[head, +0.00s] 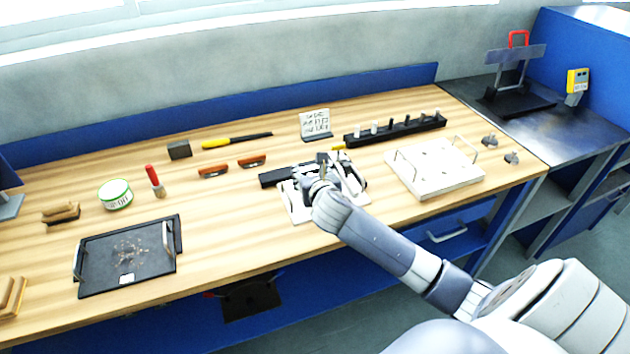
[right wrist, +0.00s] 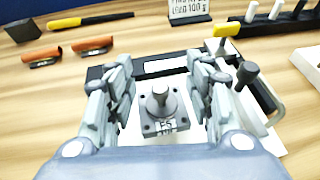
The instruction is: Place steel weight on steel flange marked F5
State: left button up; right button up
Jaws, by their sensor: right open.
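In the right wrist view, a grey square steel flange marked F5 (right wrist: 165,127) sits on a white plate with a black bar behind it. A grey rounded knob (right wrist: 160,101) stands upright on the flange; I cannot tell whether it is the steel weight or part of the flange. My right gripper (head: 328,172) is over this fixture, its fingers open on either side of the knob with gaps visible. It also shows in the right wrist view (right wrist: 163,80). Two small grey metal pieces (head: 489,140) (head: 512,157) lie at the table's right end. My left gripper is out of view.
A white handled tray (head: 432,183) stands right of the gripper. A black rack with pegs (head: 395,130) and a sign card (head: 315,123) are behind. A dark upright post (right wrist: 247,74) is right of the fingers.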

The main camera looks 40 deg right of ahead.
jog(key=v, duration=1.2)
jog(key=shift+r+b, duration=0.3)
jog(key=shift+b, duration=0.1)
